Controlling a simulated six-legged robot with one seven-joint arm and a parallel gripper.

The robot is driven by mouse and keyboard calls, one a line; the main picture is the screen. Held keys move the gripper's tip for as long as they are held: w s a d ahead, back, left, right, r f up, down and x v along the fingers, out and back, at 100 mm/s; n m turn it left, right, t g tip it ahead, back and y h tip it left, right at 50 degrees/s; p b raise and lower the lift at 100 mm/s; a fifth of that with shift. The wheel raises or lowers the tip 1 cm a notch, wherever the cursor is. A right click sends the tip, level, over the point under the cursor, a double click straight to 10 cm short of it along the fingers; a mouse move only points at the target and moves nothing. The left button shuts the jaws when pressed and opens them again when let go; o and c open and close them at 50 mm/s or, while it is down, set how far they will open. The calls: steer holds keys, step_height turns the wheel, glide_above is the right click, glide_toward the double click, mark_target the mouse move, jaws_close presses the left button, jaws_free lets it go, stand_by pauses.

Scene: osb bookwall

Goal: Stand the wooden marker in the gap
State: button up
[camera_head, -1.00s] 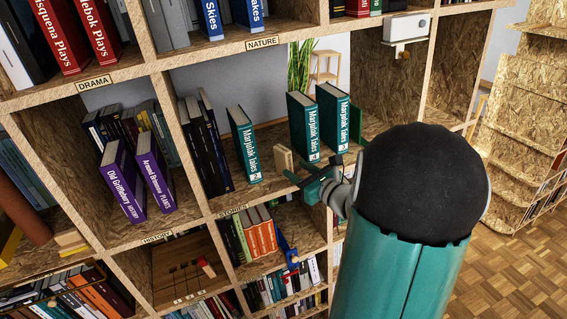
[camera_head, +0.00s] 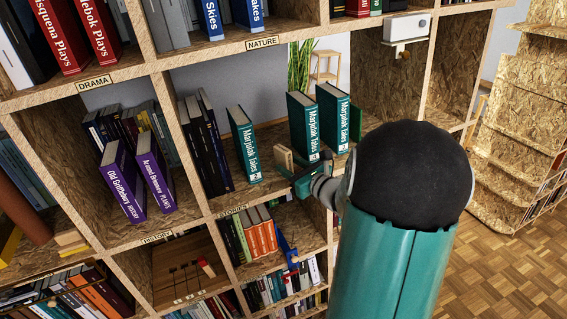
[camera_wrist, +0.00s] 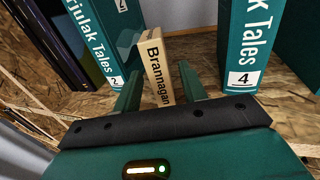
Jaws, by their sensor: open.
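The wooden marker (camera_head: 284,158), a pale block, stands upright on the shelf in the gap between teal book 2 (camera_head: 244,145) and the teal book on its right (camera_head: 304,127). In the wrist view the marker (camera_wrist: 157,68) shows the word "Brannagan", with book 2 (camera_wrist: 101,45) to its left and book 4 (camera_wrist: 246,45) to its right. My gripper (camera_head: 300,170) is open just in front of the marker. In the wrist view my gripper's fingers (camera_wrist: 160,88) appear one on each side of it, with clear space before the right finger. Contact cannot be told.
Another teal book (camera_head: 333,117) stands further right. Dark books (camera_head: 205,145) stand left of book 2. Purple books (camera_head: 123,180) are in the left compartment. Upright dividers and the shelf above bound this compartment. A plant (camera_head: 300,68) shows behind.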

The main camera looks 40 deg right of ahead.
steer(key=shift+w, duration=0.85)
steer(key=shift+c, duration=0.4)
jaws_close()
steer(key=shift+r, duration=0.2)
steer(key=shift+s, duration=0.1)
steer(key=s, duration=0.8)
steer(key=shift+s+r, duration=0.15)
steer(key=shift+r, duration=0.05)
